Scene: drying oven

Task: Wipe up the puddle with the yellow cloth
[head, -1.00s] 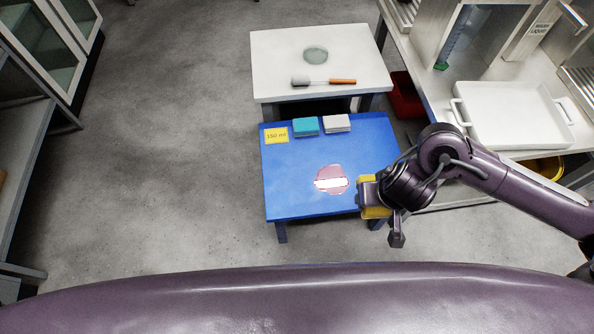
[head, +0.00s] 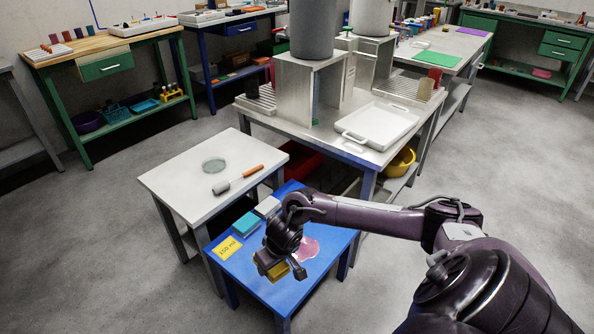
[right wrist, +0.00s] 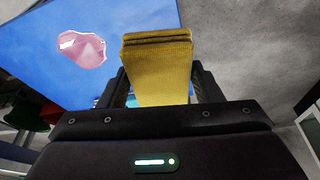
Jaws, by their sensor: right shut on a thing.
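A pink puddle (head: 306,249) lies on the blue table (head: 318,275), partly behind my right gripper in the head view. It also shows whole in the right wrist view (right wrist: 82,49), with a bright reflection on it. The folded yellow cloth (right wrist: 157,65) is held between the fingers of my right gripper (right wrist: 160,88). In the head view the right gripper (head: 276,268) and the cloth (head: 278,272) are over the near part of the blue table, beside the puddle. I cannot tell whether the cloth touches the tabletop. My left gripper is not in view.
A teal sponge (head: 246,223), a pale sponge (head: 267,206) and a yellow label (head: 227,248) lie along the blue table's far side. A bench with a white tray (head: 380,125) stands behind.

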